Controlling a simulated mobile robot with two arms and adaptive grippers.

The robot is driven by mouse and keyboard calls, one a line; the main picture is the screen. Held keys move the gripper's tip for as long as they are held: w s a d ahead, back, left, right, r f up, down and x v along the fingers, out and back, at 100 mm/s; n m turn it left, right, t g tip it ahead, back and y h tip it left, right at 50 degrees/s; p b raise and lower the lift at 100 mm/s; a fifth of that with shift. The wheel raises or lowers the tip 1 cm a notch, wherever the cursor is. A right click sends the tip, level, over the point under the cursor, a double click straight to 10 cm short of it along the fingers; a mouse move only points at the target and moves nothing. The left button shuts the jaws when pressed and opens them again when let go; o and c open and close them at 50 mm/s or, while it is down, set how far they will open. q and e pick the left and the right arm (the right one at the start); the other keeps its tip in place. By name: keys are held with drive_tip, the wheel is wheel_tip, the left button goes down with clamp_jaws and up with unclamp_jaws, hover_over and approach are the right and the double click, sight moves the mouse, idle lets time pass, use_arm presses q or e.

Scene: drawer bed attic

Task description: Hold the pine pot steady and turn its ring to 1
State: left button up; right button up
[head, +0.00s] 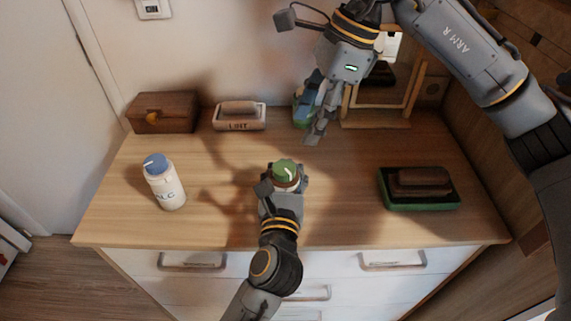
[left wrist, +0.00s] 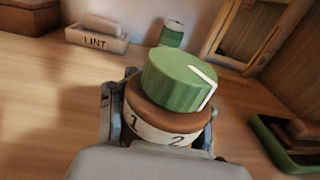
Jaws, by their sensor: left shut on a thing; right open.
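The pine pot has a green ridged top (head: 285,168) with a white pointer line, a brown collar and a pale band marked 1 and 2. In the left wrist view the green top (left wrist: 178,80) has its pointer at the right side, right of the 2 on the pale band (left wrist: 160,136). The 1 is at the band's left. My left gripper (head: 284,184) is shut around the pot's lower body, which is mostly hidden. My right gripper (head: 311,126) is open and empty, above and behind the pot, apart from it.
A white bottle with a blue cap (head: 164,183) stands left. A brown box (head: 165,111), a tray marked LINT (head: 239,117), a green can (left wrist: 172,33) and a wood-framed mirror (head: 409,100) are at the back.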

sight(284, 167)
drive_tip(key=shift+o, duration=0.2)
drive_tip(key=shift+s+a+r+m, duration=0.1)
drive_tip(key=shift+a+r+m, duration=0.15)
drive_tip(key=shift+a+m, duration=0.4)
use_arm(q)
clamp_jaws()
use_arm(e)
wheel_tip(284, 167, up, 2)
drive_tip(key=a+m+h, duration=0.3)
drive_tip(key=m+h, duration=0.1)
drive_tip(key=m, duration=0.7)
drive_tip(key=shift+t, duration=0.3)
drive_tip(key=f, duration=1.1)
drive_tip(key=shift+s+d+f, duration=0.1)
drive_tip(key=shift+s+f, duration=0.2)
drive_tip(key=shift+s, duration=0.1)
drive_tip(key=c, duration=1.2)
